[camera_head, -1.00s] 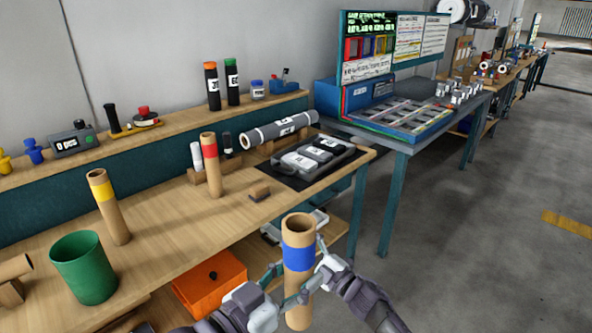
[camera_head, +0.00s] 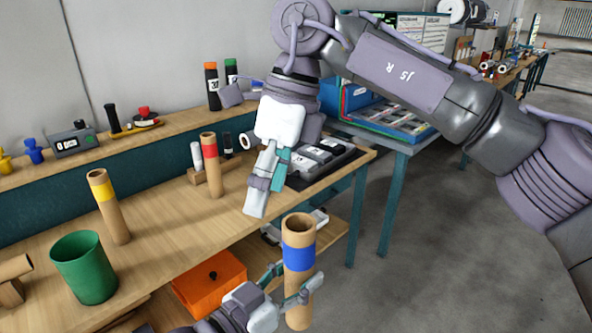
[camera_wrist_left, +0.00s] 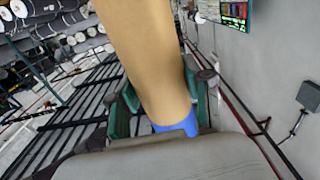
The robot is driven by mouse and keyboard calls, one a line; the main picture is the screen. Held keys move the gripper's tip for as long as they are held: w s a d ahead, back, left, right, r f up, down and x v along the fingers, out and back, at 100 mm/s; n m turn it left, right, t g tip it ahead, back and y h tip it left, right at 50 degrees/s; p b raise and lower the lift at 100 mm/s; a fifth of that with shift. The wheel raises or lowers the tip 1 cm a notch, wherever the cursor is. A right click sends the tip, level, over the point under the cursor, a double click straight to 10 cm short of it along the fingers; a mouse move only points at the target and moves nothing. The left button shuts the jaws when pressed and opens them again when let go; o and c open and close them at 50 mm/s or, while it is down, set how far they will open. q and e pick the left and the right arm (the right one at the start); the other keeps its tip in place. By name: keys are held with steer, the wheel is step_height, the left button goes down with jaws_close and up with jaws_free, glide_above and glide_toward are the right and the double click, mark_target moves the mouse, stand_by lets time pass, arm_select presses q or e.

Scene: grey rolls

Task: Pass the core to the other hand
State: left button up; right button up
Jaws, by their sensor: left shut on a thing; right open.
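The core is a brown cardboard tube with a blue band (camera_head: 298,257), upright in front of the bench at the bottom of the head view. My left gripper (camera_head: 290,284) is shut on its lower part, below the blue band. In the left wrist view the core (camera_wrist_left: 150,60) stands between the fingers, with part of its blue band showing. My right gripper (camera_head: 266,192) is open and empty, pointing down over the bench edge, above and to the left of the core and apart from it.
On the bench (camera_head: 165,225) stand a yellow-banded tube (camera_head: 108,208), a red-banded tube (camera_head: 209,166) and a green bin (camera_head: 84,268). An orange box (camera_head: 209,284) sits below. My right arm crosses the upper right and hides part of the black tray (camera_head: 345,160).

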mark_target(296, 241)
steer(key=d+r+t+h, duration=0.2)
steer(key=d+r+h, duration=0.1)
steer(key=d, duration=0.1)
step_height(296, 241, down, 12)
steer(key=shift+f, duration=0.15)
steer(key=shift+a, duration=0.1)
steer(key=c, duration=1.1)
arm_select(q)
steer(key=o, duration=0.7)
arm_select(e)
steer(key=shift+c, duration=0.9)
arm_select(q)
steer(key=o, duration=0.6)
